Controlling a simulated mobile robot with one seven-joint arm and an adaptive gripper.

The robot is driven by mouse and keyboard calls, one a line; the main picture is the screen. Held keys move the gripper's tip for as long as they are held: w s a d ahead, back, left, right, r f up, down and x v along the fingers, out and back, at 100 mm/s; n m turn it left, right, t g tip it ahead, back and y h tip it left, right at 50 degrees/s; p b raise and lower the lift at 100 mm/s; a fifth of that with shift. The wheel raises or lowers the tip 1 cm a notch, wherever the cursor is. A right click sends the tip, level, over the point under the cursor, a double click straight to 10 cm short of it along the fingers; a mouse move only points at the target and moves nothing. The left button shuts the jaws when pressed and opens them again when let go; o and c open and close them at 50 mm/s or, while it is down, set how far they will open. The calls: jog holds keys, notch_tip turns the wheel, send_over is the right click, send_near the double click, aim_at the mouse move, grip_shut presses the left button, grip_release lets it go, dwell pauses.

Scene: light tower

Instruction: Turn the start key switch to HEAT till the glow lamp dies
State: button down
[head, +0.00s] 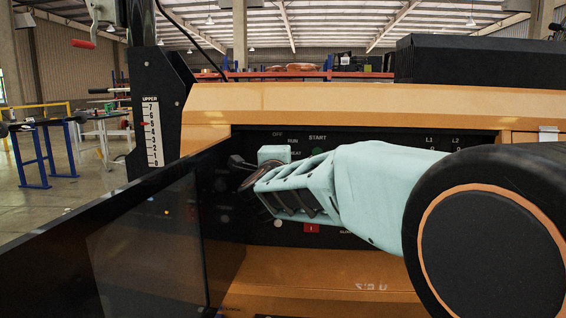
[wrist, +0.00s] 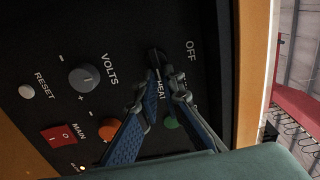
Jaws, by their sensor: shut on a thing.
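The start key switch (wrist: 156,57) is a dark key on the black panel, between the OFF and HEAT labels in the wrist view. My gripper (wrist: 165,78) has its two fingertips close together at the key, shut on it. In the head view my gripper (head: 243,172) reaches left along the panel, and its fingers hide the switch. The OFF, RUN and START labels show above; HEAT is partly covered.
The black panel carries a VOLTS knob (wrist: 84,80), a white RESET button (wrist: 26,91), a red MAIN switch (wrist: 58,136), an orange round part (wrist: 108,127) and a green one (wrist: 170,122). A dark open door (head: 140,235) stands at left, close to my gripper.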

jog(key=shift+f+m, duration=0.1)
jog(key=shift+m, duration=0.2)
jog(key=c, duration=2.1)
grip_release()
jog(key=shift+s+a, duration=0.15)
jog(key=shift+s, duration=3.65)
